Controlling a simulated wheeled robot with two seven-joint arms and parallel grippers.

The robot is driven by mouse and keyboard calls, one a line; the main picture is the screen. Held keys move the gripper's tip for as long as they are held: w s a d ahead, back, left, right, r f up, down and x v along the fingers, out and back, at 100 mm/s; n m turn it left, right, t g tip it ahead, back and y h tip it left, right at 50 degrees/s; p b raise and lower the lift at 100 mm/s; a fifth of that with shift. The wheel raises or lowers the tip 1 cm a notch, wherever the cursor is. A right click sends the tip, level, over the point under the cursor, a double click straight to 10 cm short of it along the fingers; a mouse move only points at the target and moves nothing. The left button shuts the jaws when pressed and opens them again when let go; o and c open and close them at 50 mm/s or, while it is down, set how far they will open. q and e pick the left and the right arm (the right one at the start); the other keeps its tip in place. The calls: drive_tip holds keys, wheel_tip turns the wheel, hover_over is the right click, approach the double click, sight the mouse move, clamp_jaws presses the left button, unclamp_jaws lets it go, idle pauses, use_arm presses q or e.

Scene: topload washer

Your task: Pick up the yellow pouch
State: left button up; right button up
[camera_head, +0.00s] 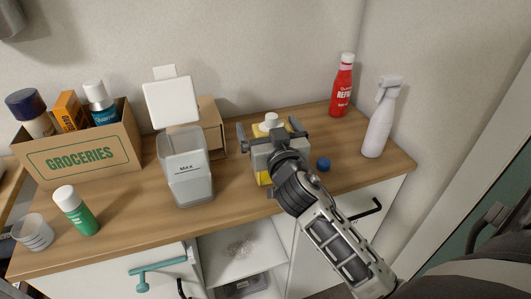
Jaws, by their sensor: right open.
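The yellow pouch (263,178) stands on the wooden counter right of centre, with a white cap on top. My right gripper (270,133) is in front of and over it and hides much of it. Its two fingers are apart, one towards each side of the pouch's upper part. I cannot tell whether they touch it. Yellow shows near the cap and at the lower left of the pouch. My left gripper is not in view.
A clear container (187,178) with its lid up stands left of the pouch. A small blue cap (323,164), a white spray bottle (380,120) and a red refill bottle (342,88) are to the right. A groceries box (80,157), green bottle (76,210) and cups (33,232) are left.

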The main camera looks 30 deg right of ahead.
drive_tip(key=shift+s, duration=0.15)
drive_tip(key=shift+c, duration=0.9)
drive_tip(key=c, duration=1.5)
drive_tip(key=shift+r, duration=0.2)
drive_tip(key=c, duration=0.4)
